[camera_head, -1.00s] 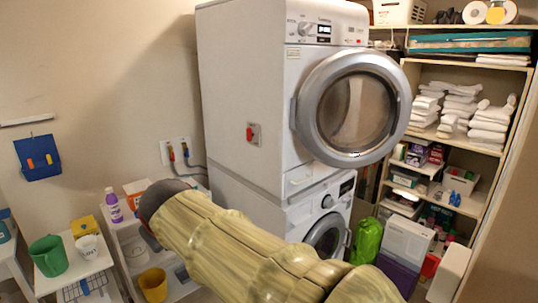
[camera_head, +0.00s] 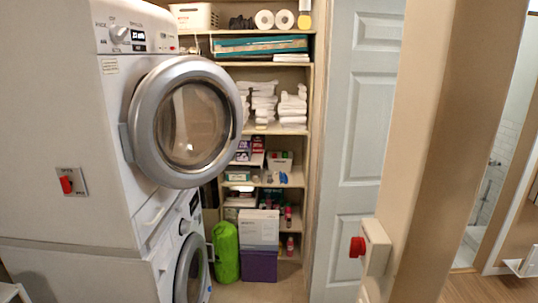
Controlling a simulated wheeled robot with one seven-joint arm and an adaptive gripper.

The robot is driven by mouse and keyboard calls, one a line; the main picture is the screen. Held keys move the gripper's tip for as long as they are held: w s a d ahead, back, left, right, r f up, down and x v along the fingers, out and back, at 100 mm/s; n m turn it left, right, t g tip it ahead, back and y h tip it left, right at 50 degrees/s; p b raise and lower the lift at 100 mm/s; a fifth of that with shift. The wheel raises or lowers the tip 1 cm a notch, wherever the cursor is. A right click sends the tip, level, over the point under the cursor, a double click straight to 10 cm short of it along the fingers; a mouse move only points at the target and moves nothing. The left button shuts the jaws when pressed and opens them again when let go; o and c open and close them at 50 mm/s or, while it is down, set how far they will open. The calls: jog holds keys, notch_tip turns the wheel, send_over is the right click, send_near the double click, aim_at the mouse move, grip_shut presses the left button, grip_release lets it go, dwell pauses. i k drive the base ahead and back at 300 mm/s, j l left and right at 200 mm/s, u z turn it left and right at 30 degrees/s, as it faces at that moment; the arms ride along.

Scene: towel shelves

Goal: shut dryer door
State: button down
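The dryer (camera_head: 60,135) is the upper white machine of a stack at the left of the head view. Its round door (camera_head: 187,122), with a wide silver ring and dark glass, stands ajar, swung out on the hinge (camera_head: 126,142) at its left side. Its right edge stands out in front of the towel shelves. My gripper and arm are not in this view.
A front-loading washer (camera_head: 190,262) stands below the dryer. Towel shelves (camera_head: 262,185), a green bag (camera_head: 226,252) and a purple box (camera_head: 259,266) are behind. A wall edge (camera_head: 440,150) with a red-button box (camera_head: 376,245) stands close at the right, beside a panelled door (camera_head: 362,110).

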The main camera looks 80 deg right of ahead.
aim_at(173, 77)
jog(key=i+l+z, duration=0.2)
jog(key=z, duration=0.2)
jog(key=i+l+z, duration=0.1)
jog(key=i+z, duration=0.15)
jog(key=z, duration=0.15)
jog(key=i+z, duration=0.25)
jog(key=z, duration=0.15)
jog(key=i+z, duration=0.25)
jog(key=z, duration=0.15)
jog(key=i+l+z, duration=0.1)
jog(key=i+l, duration=0.2)
jog(key=l, duration=0.15)
jog(key=i+l+z, duration=0.1)
jog(key=i+l, duration=0.2)
jog(key=l, duration=0.15)
